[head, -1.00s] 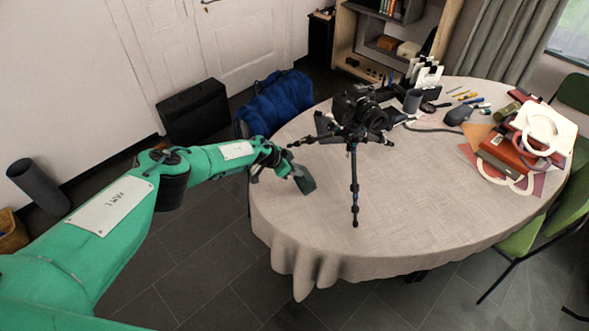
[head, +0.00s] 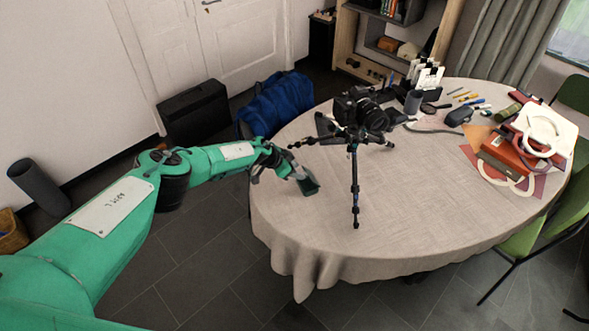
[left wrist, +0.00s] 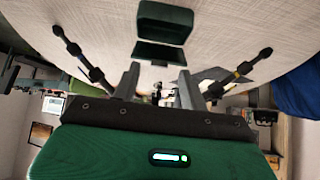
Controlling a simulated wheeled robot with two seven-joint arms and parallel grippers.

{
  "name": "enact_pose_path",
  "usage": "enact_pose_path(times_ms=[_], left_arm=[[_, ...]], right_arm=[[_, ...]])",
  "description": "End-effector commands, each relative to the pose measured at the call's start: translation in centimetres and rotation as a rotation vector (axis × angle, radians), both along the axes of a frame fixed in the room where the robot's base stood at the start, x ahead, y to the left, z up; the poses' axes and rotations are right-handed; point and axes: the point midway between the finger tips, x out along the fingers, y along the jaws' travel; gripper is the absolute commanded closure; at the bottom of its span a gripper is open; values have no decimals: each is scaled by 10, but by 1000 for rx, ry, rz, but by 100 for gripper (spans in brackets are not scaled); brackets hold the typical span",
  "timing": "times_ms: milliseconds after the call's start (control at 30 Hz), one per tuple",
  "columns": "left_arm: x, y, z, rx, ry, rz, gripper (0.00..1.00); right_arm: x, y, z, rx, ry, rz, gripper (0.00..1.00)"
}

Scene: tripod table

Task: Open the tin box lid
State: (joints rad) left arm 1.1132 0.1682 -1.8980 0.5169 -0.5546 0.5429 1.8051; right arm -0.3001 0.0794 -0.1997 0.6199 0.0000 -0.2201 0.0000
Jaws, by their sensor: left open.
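The green tin box (head: 309,187) is at the left edge of the round table, left of the tripod. In the left wrist view the tin box (left wrist: 160,52) shows two panels meeting at a dark line. Its lid (left wrist: 165,22) appears raised from the box, though the exact angle is hard to tell. My left gripper (head: 291,172) is just left of the tin box. In the left wrist view my left gripper (left wrist: 158,75) is open, its fingers apart and empty, with the tin box just beyond the fingertips. My right gripper is not in view.
A tripod (head: 354,175) with a black camera (head: 362,107) stands close right of the tin box. The tablecloth (head: 430,205) is bare in front.

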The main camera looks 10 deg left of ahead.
Motion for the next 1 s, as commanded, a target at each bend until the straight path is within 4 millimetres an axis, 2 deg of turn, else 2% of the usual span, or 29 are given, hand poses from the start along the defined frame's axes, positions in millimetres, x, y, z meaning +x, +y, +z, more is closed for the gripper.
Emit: enact_pose_path(times_ms=[267,567,1000], left_arm=[[-4,10,14,1,0,-1,56],[-19,34,45,0,-1,-1,56],[-41,72,92,1,-1,0,56]], right_arm=[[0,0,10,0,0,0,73],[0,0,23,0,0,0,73],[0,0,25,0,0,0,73]])
